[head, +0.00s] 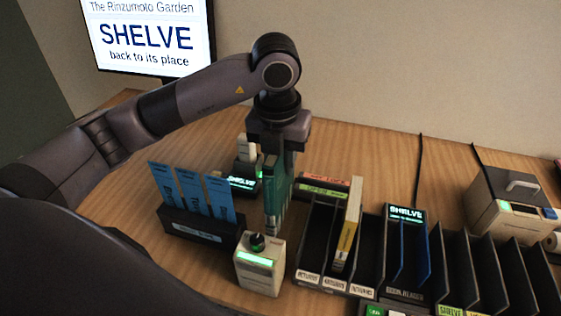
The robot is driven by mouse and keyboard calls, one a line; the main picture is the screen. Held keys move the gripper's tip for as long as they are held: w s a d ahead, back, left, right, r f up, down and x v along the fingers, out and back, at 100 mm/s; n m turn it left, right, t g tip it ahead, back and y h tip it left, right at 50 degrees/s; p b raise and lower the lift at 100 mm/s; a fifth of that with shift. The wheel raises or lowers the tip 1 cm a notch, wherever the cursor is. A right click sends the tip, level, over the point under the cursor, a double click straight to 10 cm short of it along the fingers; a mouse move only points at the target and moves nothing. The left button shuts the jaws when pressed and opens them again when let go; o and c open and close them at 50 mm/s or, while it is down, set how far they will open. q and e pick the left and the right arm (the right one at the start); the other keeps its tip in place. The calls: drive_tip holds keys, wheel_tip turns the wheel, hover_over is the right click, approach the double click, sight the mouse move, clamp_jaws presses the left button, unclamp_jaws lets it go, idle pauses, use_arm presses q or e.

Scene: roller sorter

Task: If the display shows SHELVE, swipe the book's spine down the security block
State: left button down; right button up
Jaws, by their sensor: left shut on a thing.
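The display (148,37) at the upper left reads "The Rinzumoto Garden", "SHELVE", "back to its place". My left gripper (279,165) points down over the middle of the table and is shut on a green book (275,200), held upright. The book's lower end is just behind and above a small white block (260,268) with a green lit panel and a dark round top. I cannot tell whether book and block touch. The spine's facing is unclear. My right gripper is not in view.
A dark holder (190,230) with several blue cards stands left of the block. A device with a green screen (242,182) is behind it. Dark sorter slots (315,235) stand to the right, one holding a yellow and white book (347,225). A printer-like box (508,205) stands far right.

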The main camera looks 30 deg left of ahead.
use_arm(q)
wheel_tip(320, 180, up, 6)
drive_tip(key=p, duration=0.3)
drive_tip(key=shift+f, duration=0.15)
drive_tip(key=shift+r+p, duration=1)
drive_tip(key=shift+r, duration=0.45)
